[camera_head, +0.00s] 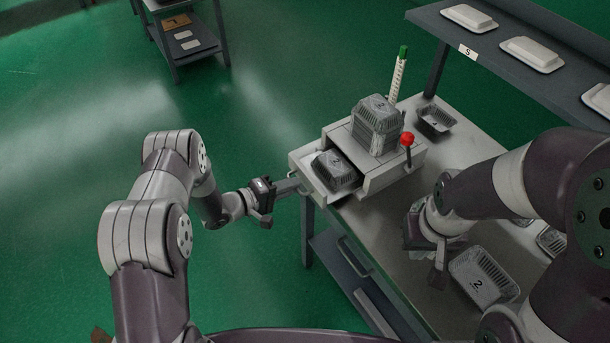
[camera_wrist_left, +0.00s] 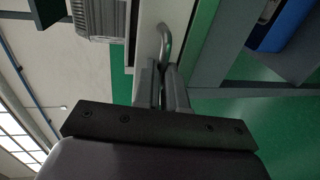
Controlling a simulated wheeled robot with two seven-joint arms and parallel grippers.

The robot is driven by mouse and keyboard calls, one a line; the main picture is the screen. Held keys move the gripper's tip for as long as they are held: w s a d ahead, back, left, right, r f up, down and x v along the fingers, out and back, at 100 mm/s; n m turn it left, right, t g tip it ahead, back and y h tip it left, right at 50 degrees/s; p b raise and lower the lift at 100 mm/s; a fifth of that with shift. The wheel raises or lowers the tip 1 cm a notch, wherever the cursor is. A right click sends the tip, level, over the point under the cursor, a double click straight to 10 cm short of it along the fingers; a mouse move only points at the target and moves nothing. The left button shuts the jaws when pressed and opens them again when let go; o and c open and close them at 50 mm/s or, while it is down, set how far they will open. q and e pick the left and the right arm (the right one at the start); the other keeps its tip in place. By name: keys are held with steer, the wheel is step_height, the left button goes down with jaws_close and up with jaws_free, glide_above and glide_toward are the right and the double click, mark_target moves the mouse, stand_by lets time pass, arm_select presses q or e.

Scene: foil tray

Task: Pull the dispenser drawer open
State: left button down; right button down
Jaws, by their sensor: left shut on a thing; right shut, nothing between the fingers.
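The dispenser (camera_head: 379,178) is a light grey box on the table with a stack of foil trays (camera_head: 377,124) on top. Its drawer (camera_head: 306,177) sticks out to the left, open, with a foil tray (camera_head: 336,171) marked 2 lying in it. My left gripper (camera_head: 294,184) is at the drawer's front, shut on the handle. In the left wrist view the curved metal drawer handle (camera_wrist_left: 166,42) runs down between the fingers of the left gripper (camera_wrist_left: 161,70). My right gripper (camera_head: 438,278) is shut and empty over the table, beside a foil tray.
A red-knobbed lever (camera_head: 407,140) stands at the dispenser's right side, and a green-topped striped post (camera_head: 398,75) behind it. Loose foil trays (camera_head: 482,276) lie on the table (camera_head: 385,235). A raised shelf (camera_head: 500,62) holds white lids. Floor left of the drawer is clear.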

arm_select(q)
steer(key=v, duration=0.4)
steer(key=shift+s+f, duration=0.1)
steer(key=shift+f, duration=0.3)
steer(key=shift+a, duration=0.1)
steer(key=c, duration=1.2)
jaws_free()
steer(key=b+v, duration=0.1)
steer(key=v, duration=1.1)
steer(key=shift+s+a, duration=0.2)
steer(key=shift+a, duration=0.1)
steer(key=shift+r, duration=0.1)
